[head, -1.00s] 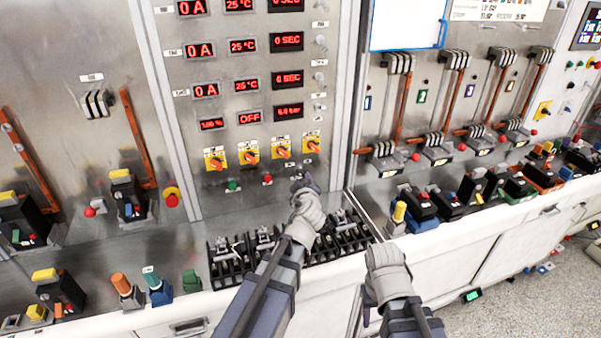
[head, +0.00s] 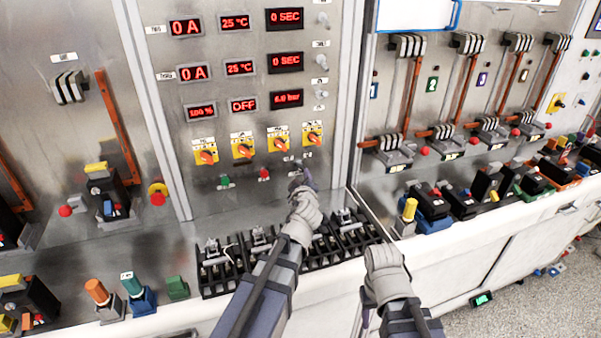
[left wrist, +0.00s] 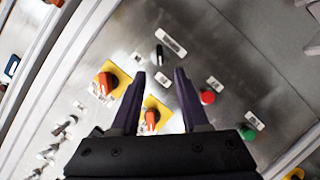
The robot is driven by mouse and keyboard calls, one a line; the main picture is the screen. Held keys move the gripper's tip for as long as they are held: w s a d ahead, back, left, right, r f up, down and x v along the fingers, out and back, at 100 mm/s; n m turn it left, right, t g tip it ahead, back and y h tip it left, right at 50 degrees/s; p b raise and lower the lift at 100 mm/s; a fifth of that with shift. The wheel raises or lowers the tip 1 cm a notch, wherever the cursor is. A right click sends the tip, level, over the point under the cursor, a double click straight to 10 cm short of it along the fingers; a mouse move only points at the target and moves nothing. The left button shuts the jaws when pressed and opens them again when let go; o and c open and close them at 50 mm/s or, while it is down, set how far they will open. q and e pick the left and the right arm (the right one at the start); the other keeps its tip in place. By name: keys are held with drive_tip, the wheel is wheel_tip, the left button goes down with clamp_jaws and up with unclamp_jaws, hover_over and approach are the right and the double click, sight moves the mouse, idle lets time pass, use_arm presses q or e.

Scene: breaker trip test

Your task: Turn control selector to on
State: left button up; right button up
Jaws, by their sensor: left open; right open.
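Four yellow plates with orange selector knobs sit in a row under the displays; the rightmost is this orange selector (head: 312,137). Their labels are too small to read, so I cannot tell which is the control selector. My left gripper (head: 301,177) is open and empty, just below the right end of that row. In the left wrist view, a small black knob (left wrist: 158,55) shows just past and between the open fingertips (left wrist: 157,84). My right gripper (head: 368,298) is open and empty, low at the bench's front edge.
Green button (head: 224,181) and red button (head: 264,174) sit left of my left gripper. Black terminal blocks (head: 220,268) stand on the bench beneath my left arm. Breakers with copper bars (head: 410,90) fill the right panel.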

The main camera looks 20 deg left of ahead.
sight(300, 170)
use_arm(q)
drive_tip(key=b+x, duration=0.2)
drive_tip(key=x, duration=0.5)
drive_tip(key=shift+w+f, duration=0.1)
drive_tip(key=shift+w, duration=0.25)
drive_tip(key=shift+s, duration=0.1)
clamp_jaws()
